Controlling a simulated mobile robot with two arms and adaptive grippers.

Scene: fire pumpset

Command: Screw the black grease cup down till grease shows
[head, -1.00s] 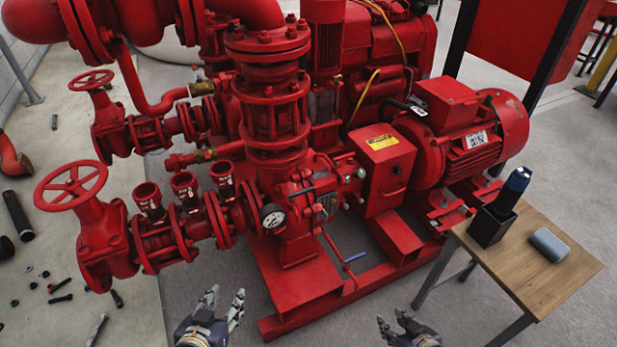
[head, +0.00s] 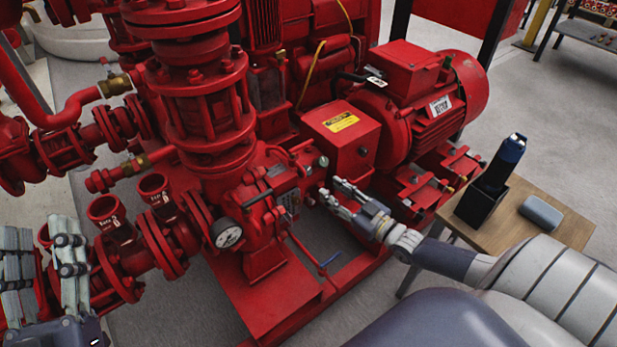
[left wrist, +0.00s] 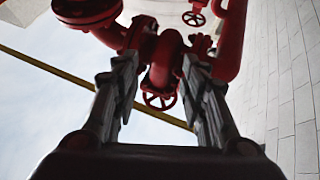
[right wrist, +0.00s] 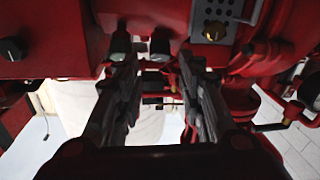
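I cannot clearly make out the black grease cup. A small black bar-shaped part (head: 257,198) sits on the red pump casing (head: 265,232) in the head view; I cannot tell if it is the cup. My right gripper (head: 332,193) is beside the pump's bearing end, below a small grey round cap (head: 323,161). In the right wrist view its fingers are apart, with small dark and greyish parts (right wrist: 160,45) just beyond the tips. Nothing shows between the fingers. My left gripper (head: 40,240) is open and empty, in front of the red pipe fittings at the left.
A red box with a yellow label (head: 345,135) and the motor (head: 432,110) stand behind my right gripper. A small wooden table (head: 560,232) at right bears a torch (head: 507,155) in a black holder (head: 482,207) and a grey case (head: 541,213). A pressure gauge (head: 227,234) faces forward.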

